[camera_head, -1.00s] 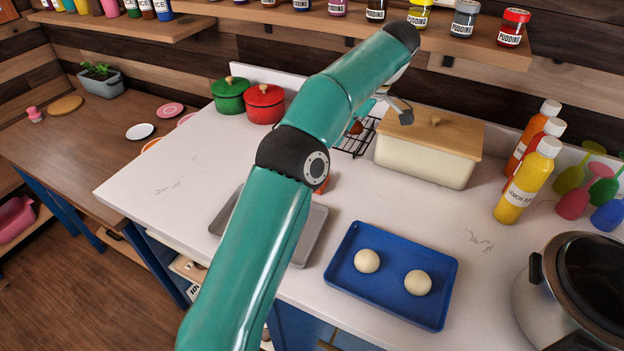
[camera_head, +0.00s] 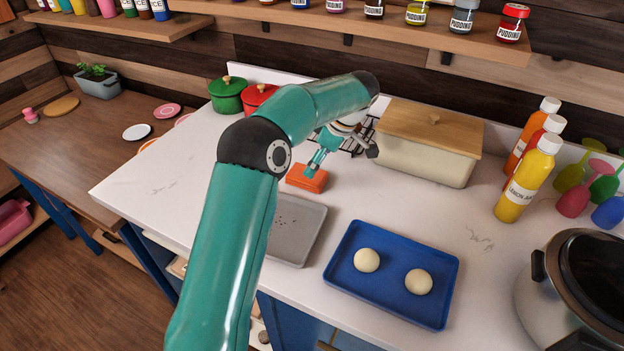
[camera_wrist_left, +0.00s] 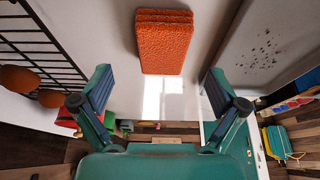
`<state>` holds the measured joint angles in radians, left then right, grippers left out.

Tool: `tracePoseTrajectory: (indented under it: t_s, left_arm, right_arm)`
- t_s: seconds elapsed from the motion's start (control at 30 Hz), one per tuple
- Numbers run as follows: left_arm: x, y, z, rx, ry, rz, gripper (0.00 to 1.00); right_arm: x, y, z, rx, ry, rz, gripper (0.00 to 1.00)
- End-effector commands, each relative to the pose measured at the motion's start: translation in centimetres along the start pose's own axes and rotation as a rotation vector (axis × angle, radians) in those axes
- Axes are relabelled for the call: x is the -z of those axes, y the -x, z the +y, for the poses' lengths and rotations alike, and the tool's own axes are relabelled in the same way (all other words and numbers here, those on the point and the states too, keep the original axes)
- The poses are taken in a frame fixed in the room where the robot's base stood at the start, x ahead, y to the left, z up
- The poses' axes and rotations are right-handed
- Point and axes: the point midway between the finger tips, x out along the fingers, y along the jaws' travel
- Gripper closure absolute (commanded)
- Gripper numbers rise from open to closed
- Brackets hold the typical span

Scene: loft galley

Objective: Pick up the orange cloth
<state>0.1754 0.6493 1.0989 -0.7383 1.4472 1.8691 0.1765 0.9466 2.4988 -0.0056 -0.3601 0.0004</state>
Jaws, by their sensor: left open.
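The orange cloth (camera_head: 306,181) is a small folded stack lying on the white counter, just behind the grey tray. In the left wrist view the cloth (camera_wrist_left: 164,42) shows its folded layers, beyond the fingertips and centred between them. My left gripper (camera_head: 343,160) is open and empty, close to the cloth on its right side in the head view. In the left wrist view both fingers of the left gripper (camera_wrist_left: 158,92) are spread wide, with bare counter between them. The cloth is not touched. My right gripper is not in view.
A grey speckled tray (camera_head: 297,232) lies in front of the cloth. A black wire rack (camera_wrist_left: 40,45) with brown round items stands beside it. A cream bread box (camera_head: 425,150) is at right, a blue tray (camera_head: 345,240) with two dough balls in front. Red and green pots (camera_head: 228,95) stand behind.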

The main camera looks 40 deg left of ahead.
Motion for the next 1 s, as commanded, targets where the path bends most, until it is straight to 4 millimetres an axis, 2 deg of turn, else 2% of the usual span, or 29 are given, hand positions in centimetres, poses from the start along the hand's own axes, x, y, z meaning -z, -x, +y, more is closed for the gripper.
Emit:
tracePoseTrajectory:
  t_s: [0.27, 0.43, 1.0]
  left_arm:
    - [0.7, -3.1, -0.1, 0.005, 0.0, 0.001, 0.03]
    - [0.5, -4.9, 0.0, 0.002, 0.0, 0.001, 0.03]
    - [0.4, -5.3, 0.1, 0.0, -0.001, 0.0, 0.03]
  right_arm:
    - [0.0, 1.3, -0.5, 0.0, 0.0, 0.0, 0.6]
    - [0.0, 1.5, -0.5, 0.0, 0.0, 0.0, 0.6]
    - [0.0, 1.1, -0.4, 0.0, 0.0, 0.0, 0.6]
